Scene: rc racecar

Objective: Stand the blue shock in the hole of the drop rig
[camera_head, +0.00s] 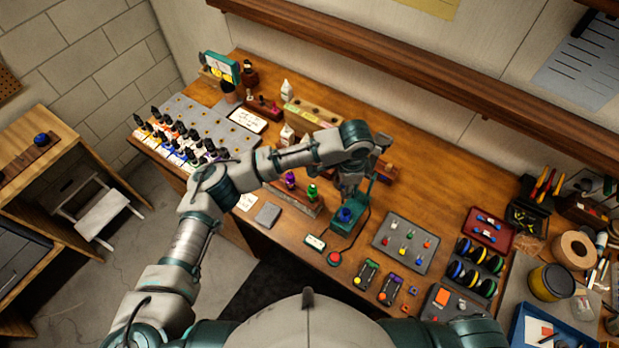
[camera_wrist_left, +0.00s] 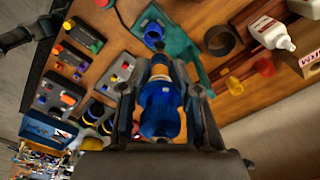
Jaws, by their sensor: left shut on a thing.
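My left gripper (camera_head: 348,188) is above the drop rig (camera_head: 357,222), a teal stand near the middle of the bench. In the left wrist view the gripper (camera_wrist_left: 160,78) is shut on the blue shock (camera_wrist_left: 161,112), a blue body with an orange-tan end pointing toward the rig (camera_wrist_left: 182,42). A blue round socket (camera_wrist_left: 153,32) with a dark opening sits on the rig, just beyond the shock's end; it also shows in the head view (camera_head: 346,214). Whether the shock's end touches the socket I cannot tell.
A wooden rack (camera_head: 300,200) with a purple and a green shock stands left of the rig. A red button (camera_head: 334,258) on a cable lies in front. A grey tray (camera_head: 384,246) of coloured pegs and a red tray (camera_head: 472,226) lie to the right.

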